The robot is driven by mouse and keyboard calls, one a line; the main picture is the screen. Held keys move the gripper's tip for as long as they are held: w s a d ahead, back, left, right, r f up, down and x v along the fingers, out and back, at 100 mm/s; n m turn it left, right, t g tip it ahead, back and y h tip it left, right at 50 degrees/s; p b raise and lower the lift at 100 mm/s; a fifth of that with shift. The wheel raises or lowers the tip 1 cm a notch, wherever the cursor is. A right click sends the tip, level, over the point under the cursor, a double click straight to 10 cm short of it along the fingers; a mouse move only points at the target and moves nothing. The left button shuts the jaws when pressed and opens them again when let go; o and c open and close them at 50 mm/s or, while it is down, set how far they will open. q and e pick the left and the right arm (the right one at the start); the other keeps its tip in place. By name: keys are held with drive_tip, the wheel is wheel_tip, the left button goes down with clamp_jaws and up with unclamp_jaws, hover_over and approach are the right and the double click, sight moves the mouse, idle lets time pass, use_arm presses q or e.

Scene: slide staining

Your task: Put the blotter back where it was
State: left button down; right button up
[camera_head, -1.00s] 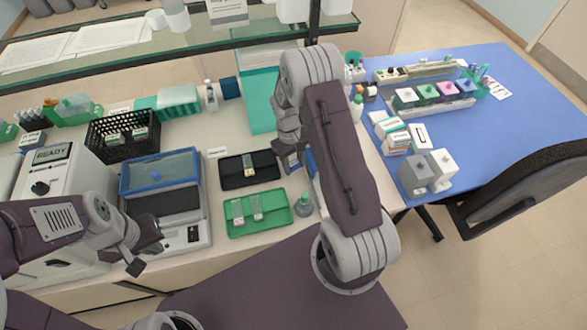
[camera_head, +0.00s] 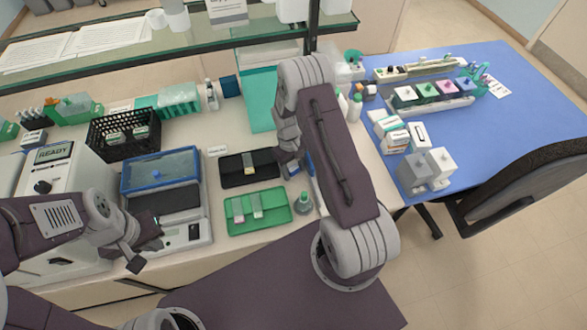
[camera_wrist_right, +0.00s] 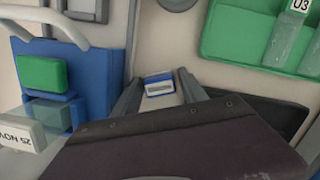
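I cannot tell for sure which thing is the blotter. In the right wrist view a blue piece (camera_wrist_right: 105,65) with a grey arched handle lies left of my right gripper (camera_wrist_right: 158,92). A small blue and white thing (camera_wrist_right: 158,84) shows between its spread fingers, apparently unheld. In the head view this gripper (camera_head: 288,162) is low by the right end of the black tray (camera_head: 235,178), partly hidden by its arm. A bit of blue (camera_head: 309,166) shows beside the arm. My left gripper (camera_head: 145,243) is open and empty before the blue-lidded device (camera_head: 162,170).
A green tray (camera_head: 272,219) with slides lies in front of the black tray. A small flask (camera_head: 303,204) stands at its right. The black basket (camera_head: 122,152) is behind left. A glass shelf (camera_head: 180,58) crosses above the bench. The blue table (camera_head: 510,130) is at right.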

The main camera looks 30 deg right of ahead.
drive_tip(key=shift+r, duration=0.2)
drive_tip(key=shift+w+r, duration=0.1)
drive_tip(key=shift+r, duration=0.2)
wheel_tip(320, 180, up, 11)
drive_tip(key=w+b, duration=0.2)
drive_tip(key=s+a+m+t+b, duration=0.1)
drive_tip(key=s+a, duration=0.2)
drive_tip(key=s, duration=0.4)
drive_tip(key=s+a+r+m+t+b, duration=0.1)
drive_tip(key=s+a, duration=0.3)
drive_tip(key=s, duration=0.4)
drive_tip(key=shift+a+r+t+b, duration=0.25)
drive_tip(key=shift+t+b, duration=0.25)
